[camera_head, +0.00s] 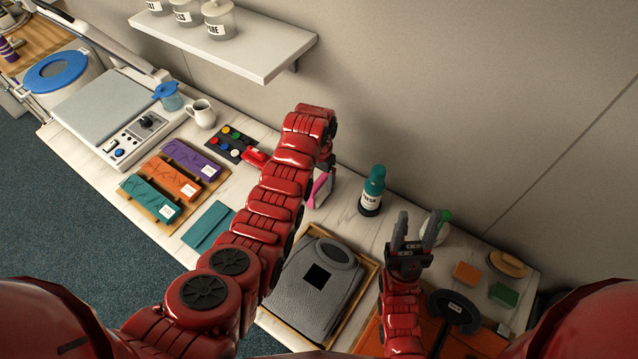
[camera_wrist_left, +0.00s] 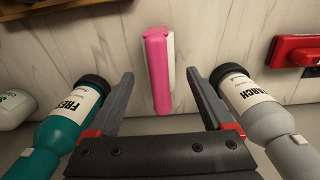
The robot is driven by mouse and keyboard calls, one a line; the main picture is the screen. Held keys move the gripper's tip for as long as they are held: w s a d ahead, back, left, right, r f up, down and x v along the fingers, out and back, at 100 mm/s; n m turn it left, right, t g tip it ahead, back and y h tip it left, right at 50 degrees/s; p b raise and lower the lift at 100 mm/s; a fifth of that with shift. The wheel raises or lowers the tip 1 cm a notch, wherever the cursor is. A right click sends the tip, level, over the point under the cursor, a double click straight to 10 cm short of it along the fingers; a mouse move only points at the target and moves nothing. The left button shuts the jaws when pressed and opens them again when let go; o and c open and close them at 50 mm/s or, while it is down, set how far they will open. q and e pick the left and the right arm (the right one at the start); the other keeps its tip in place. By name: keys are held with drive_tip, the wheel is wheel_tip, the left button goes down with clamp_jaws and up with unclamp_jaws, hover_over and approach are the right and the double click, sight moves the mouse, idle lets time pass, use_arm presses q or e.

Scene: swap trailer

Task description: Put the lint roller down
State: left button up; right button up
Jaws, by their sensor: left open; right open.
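The pink and white lint roller (camera_head: 319,190) is on the marble counter (camera_head: 345,200), partly hidden behind my left arm in the head view. In the left wrist view the lint roller (camera_wrist_left: 157,70) lies on the marble surface, ahead of and between the open fingers of my left gripper (camera_wrist_left: 161,82). Neither finger visibly touches it. In the head view my left gripper (camera_head: 327,165) is mostly hidden by its own wrist. My right gripper (camera_head: 419,218) is open and empty, pointing up over the right part of the counter.
A teal FRESH bottle (camera_head: 371,192) stands right of the roller. A grey STARCH bottle (camera_wrist_left: 262,108) and a red object (camera_wrist_left: 297,50) show in the wrist view. A grey folded garment (camera_head: 312,285) lies in a wooden tray. A shelf (camera_head: 265,55) hangs above.

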use_arm(q)
wheel_tip(320, 180, up, 6)
drive_tip(key=shift+r+p, duration=0.25)
drive_tip(key=shift+p, duration=0.15)
drive_tip(key=shift+s+a+f, duration=0.1)
